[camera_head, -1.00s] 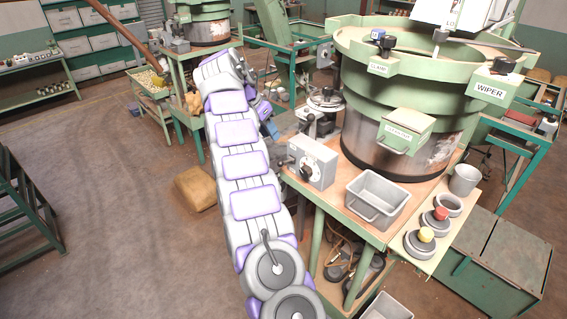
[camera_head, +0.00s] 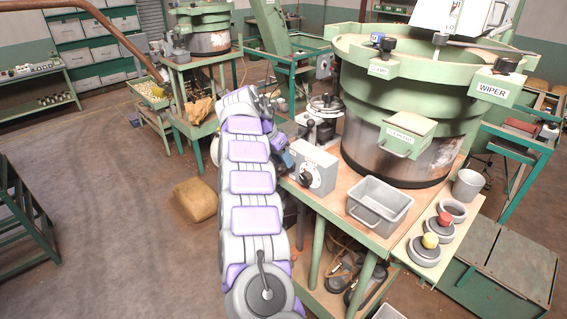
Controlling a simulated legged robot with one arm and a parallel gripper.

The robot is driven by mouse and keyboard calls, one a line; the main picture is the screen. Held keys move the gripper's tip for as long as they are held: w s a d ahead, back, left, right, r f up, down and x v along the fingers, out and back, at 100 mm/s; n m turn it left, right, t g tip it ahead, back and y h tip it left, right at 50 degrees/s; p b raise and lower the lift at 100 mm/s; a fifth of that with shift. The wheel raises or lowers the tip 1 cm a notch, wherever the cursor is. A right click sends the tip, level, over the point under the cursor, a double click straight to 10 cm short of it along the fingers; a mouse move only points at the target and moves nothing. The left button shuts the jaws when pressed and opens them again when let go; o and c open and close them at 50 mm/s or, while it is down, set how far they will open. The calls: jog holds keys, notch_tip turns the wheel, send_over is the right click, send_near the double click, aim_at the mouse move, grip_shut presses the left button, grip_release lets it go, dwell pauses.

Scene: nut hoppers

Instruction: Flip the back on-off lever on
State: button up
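A grey control box (camera_head: 314,168) with a dark round knob on its front stands on the wooden bench, left of the big green hopper (camera_head: 420,110). Behind the box is a small machine (camera_head: 322,112) with a round top and a dark-knobbed lever (camera_head: 309,125) standing up. I cannot tell which of these is the back on-off lever. My white and purple arm reaches up the picture, left of the box.
A brown sack (camera_head: 195,199) lies on the floor left of my arm. The floor further left is open.

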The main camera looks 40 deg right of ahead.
jog(key=shift+x, duration=0.85)
jog(key=shift+a, duration=0.1)
grip_shut()
